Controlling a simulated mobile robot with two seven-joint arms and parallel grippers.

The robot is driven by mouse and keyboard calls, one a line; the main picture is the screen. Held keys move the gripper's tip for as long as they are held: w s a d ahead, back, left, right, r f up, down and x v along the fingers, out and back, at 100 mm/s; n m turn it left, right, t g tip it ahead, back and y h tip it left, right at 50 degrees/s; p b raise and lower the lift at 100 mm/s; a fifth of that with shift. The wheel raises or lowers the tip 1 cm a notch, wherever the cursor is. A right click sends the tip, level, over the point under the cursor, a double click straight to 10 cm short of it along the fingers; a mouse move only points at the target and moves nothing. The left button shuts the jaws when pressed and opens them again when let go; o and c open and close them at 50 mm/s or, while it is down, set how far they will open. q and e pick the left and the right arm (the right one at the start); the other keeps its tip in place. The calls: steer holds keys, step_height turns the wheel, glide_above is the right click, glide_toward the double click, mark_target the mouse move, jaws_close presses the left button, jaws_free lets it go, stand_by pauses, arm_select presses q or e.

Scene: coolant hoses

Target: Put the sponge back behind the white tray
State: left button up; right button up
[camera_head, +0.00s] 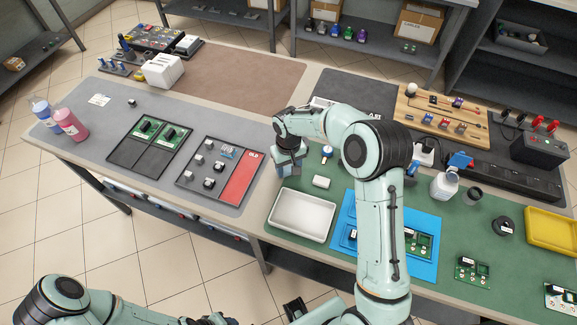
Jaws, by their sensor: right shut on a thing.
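The white tray (302,215) is an empty, shallow tray on the green mat at the front of the bench. My right gripper (289,168) points down behind the tray's far left corner, near the left edge of the green mat. It is shut on a small blue-grey block, which I take for the sponge (285,171). The fingers and wrist hide most of it, and I cannot tell whether it touches the mat. My left arm shows only at the bottom left; its gripper is not clearly visible.
A blue mat (424,262) with circuit boards is right of the tray, partly behind my right arm. A black tray with a red section (240,180) stands to the left.

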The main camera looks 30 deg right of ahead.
mark_target(288, 169)
steer(key=shift+f, duration=0.15)
steer(key=o, duration=0.9)
steer(key=shift+o, duration=0.2)
step_height(288, 169, up, 12)
steer(key=shift+r+p, duration=0.2)
steer(key=shift+p, duration=0.25)
